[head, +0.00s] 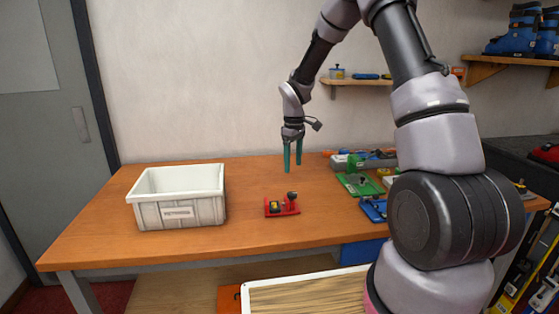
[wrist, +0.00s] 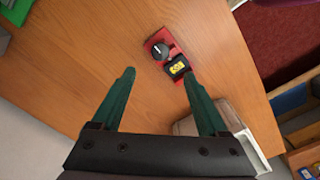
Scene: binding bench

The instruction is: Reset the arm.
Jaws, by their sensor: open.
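My gripper (head: 292,160) hangs over the bench with its two green fingers pointing down. In the wrist view my gripper (wrist: 158,78) has its fingers spread apart with nothing between them. A red piece with black and yellow parts (head: 282,207) lies on the bench below and in front of the fingers. It also shows in the wrist view (wrist: 165,52), ahead of the fingertips and apart from them.
A white-grey labelled bin (head: 178,214) stands on the left of the wooden bench (head: 105,228). Green and blue items, including a green plate (head: 358,184), lie at the right. A wall shelf (head: 356,82) holds tools behind. The bench between bin and red piece is clear.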

